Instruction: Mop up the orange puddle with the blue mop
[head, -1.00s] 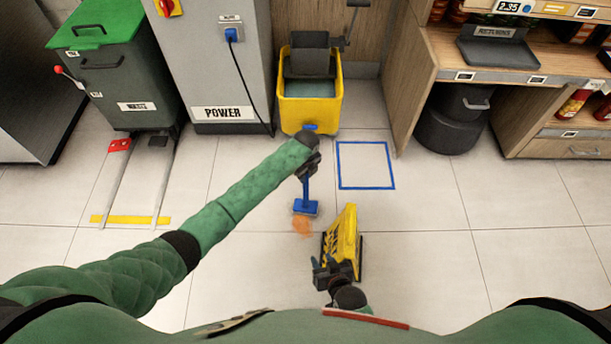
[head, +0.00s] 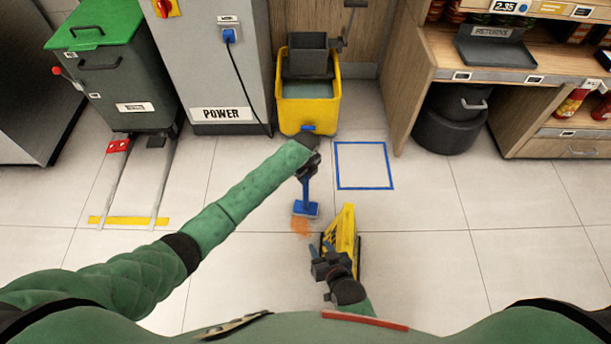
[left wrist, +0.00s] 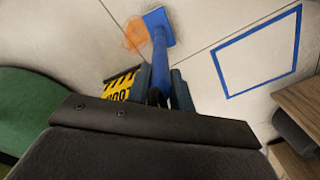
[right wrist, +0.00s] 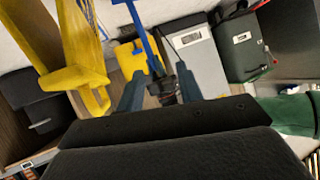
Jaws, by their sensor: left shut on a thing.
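The blue mop (head: 306,208) stands near upright, with its flat head on the floor at the far edge of the orange puddle (head: 300,227). The puddle also shows beside the mop head in the left wrist view (left wrist: 137,34). My left gripper (head: 308,170) is shut on the mop's handle (left wrist: 160,62), partway up. My right gripper (head: 324,256) is low, next to the yellow sign, nearer me than the puddle. In the right wrist view its fingers (right wrist: 158,92) are apart with nothing between them.
A yellow folding floor sign (head: 346,235) stands just right of the puddle. A yellow mop bucket (head: 308,115) with a dark wringer stands behind the mop. A blue taped square (head: 363,187) on the floor is empty. The floor to the right is clear.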

